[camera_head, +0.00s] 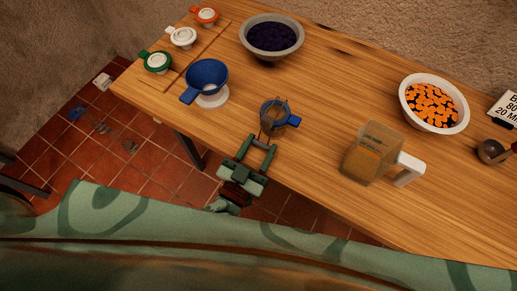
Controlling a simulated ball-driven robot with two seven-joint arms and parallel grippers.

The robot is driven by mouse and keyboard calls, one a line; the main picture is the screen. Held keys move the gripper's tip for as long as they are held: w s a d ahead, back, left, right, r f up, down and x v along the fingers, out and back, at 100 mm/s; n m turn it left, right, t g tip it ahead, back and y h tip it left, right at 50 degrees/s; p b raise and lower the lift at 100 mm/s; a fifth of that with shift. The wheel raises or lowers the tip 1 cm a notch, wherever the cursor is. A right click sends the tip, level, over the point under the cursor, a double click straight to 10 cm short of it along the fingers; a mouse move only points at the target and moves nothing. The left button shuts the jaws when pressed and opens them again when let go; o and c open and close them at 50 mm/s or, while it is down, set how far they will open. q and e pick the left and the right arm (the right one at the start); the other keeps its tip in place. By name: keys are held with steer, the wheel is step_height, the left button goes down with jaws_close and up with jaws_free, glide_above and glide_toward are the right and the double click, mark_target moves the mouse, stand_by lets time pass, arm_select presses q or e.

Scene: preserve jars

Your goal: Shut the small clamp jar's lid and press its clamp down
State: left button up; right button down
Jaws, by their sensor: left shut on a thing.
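The small clamp jar (272,112) stands near the table's front edge. It looks dark inside, with a blue ring and a blue tab (294,121) on its right side. Thin wire-like lines rise over it. My left gripper (263,139) reaches in from the front edge, its fingers at the jar's near side. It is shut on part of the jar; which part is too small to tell. The lid's position is not clear. My right gripper is not in view.
A blue funnel (207,74) stands left of the jar. Orange (206,16), white (183,37) and green-rimmed (157,62) lidded pieces lie on a board. A measuring jug (372,153) stands right. Bowls of dark (301,42) and orange pieces (407,87) stand behind.

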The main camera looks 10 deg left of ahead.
arm_select(q)
steer(key=o, duration=1)
steer(key=v, duration=1.6)
steer(key=shift+s, duration=0.15)
